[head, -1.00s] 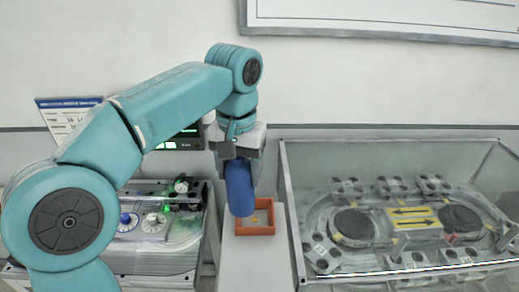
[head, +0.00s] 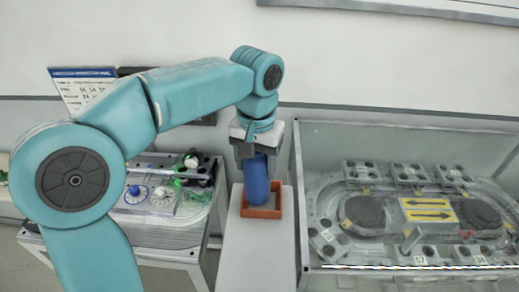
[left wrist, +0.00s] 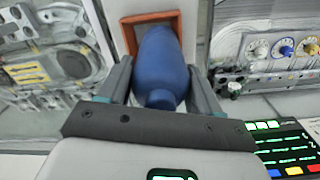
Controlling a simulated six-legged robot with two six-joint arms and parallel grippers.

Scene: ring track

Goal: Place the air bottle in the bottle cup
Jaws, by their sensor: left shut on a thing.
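The blue air bottle (head: 256,180) is upright in my left gripper (head: 256,158), which is shut on its upper part. The bottle cup is an orange square frame (head: 273,212) on top of a pale pedestal. In the head view the bottle's lower end is inside the outline of the cup; I cannot tell whether it touches the cup's floor. In the left wrist view the bottle (left wrist: 160,65) lies between the two fingers (left wrist: 160,82), with the orange cup (left wrist: 128,40) behind it. My right gripper is not in view.
A glass-walled ring track (head: 420,210) stands close to the right of the pedestal (head: 237,255). A bench with dials (head: 160,195) and green-lit parts stands to the left. A display panel (left wrist: 285,148) shows in the left wrist view.

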